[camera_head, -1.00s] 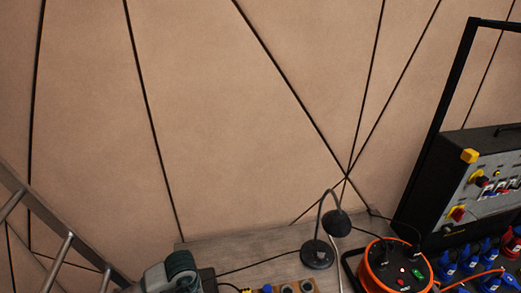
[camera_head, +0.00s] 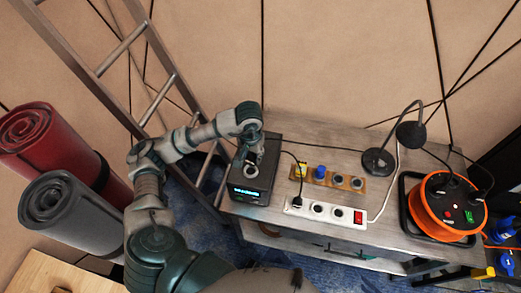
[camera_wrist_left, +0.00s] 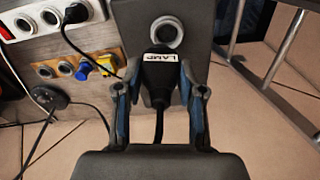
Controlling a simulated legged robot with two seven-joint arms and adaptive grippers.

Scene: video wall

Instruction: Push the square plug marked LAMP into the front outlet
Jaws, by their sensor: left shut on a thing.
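My left gripper (camera_head: 257,156) is shut on the square black plug. The plug (camera_wrist_left: 159,74) has a white LAMP label and sits between the two fingers in the left wrist view, its cord trailing back toward the palm. A round grey outlet (camera_wrist_left: 167,32) on the dark box lies just beyond the plug's far end. I cannot tell whether they touch. In the head view the gripper is over the dark box (camera_head: 262,190), close to this round outlet (camera_head: 250,171); the plug is mostly hidden there. My right gripper is not in view.
A white power strip (camera_head: 327,213) and a wooden socket board (camera_head: 342,171) with yellow and blue plugs stand right of the box. A desk lamp (camera_head: 377,161) and an orange cable reel (camera_head: 445,207) are farther right. A ladder (camera_head: 122,48) stands behind my arm.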

